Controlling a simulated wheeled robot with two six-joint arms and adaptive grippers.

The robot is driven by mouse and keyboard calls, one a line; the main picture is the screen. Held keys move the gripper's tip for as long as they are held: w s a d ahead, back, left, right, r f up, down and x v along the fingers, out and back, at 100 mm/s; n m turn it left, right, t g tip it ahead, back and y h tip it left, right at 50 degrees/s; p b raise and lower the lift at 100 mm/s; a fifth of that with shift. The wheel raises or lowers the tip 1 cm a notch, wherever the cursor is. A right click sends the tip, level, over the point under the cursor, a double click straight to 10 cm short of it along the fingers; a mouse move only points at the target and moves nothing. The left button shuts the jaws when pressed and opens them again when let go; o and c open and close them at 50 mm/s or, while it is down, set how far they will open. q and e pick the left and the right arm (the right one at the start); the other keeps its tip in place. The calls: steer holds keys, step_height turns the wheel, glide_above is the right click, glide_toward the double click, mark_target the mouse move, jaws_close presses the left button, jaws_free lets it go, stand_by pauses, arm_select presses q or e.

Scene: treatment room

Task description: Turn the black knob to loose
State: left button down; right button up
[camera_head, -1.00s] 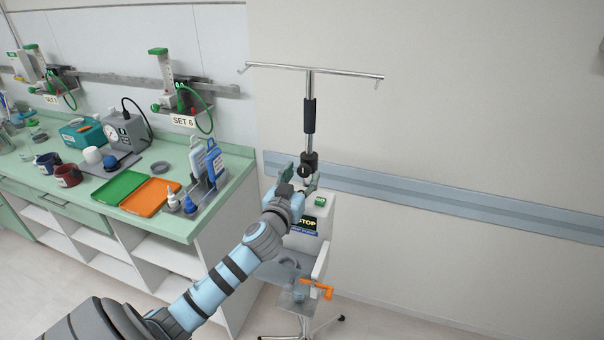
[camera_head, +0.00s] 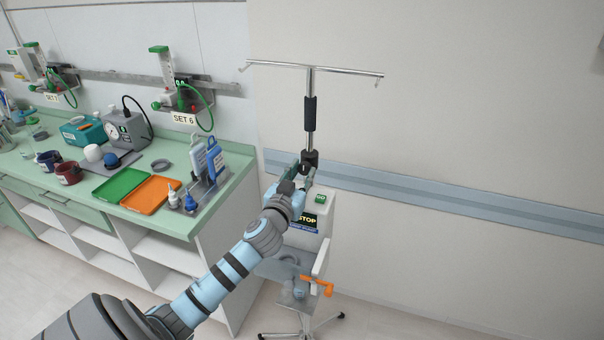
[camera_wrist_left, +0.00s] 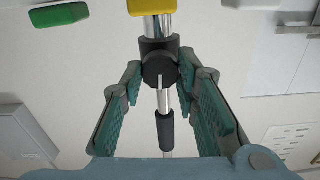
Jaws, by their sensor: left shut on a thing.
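The black knob (camera_wrist_left: 159,68) sits on the black collar of the metal pole, with a pale line on its face pointing down the picture in the left wrist view. My left gripper (camera_wrist_left: 160,85) has a teal-padded finger on each side of the knob and is shut on it. In the head view, my left gripper (camera_head: 303,174) reaches up to the collar (camera_head: 310,158) and hides most of the knob. No lettering by the knob can be read. My right gripper is not in view.
The pole with its hooked crossbar (camera_head: 313,69) rises from a white wheeled stand (camera_head: 318,212) with a STOP label, a green button (camera_head: 320,197) and an orange lever (camera_head: 316,281). A green-topped counter (camera_head: 226,188) with trays and bottles stands left.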

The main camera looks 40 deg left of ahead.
arm_select(q)
steer(key=m+p, duration=0.1)
steer(key=m, duration=0.3)
steer(key=shift+m, duration=0.3)
steer(key=m, duration=1.2)
steer(key=shift+m, duration=0.3)
steer(key=m, duration=0.5)
steer(key=shift+r+m, duration=0.1)
steer(key=shift+m, duration=0.3)
steer(key=c, duration=1.2)
jaws_free()
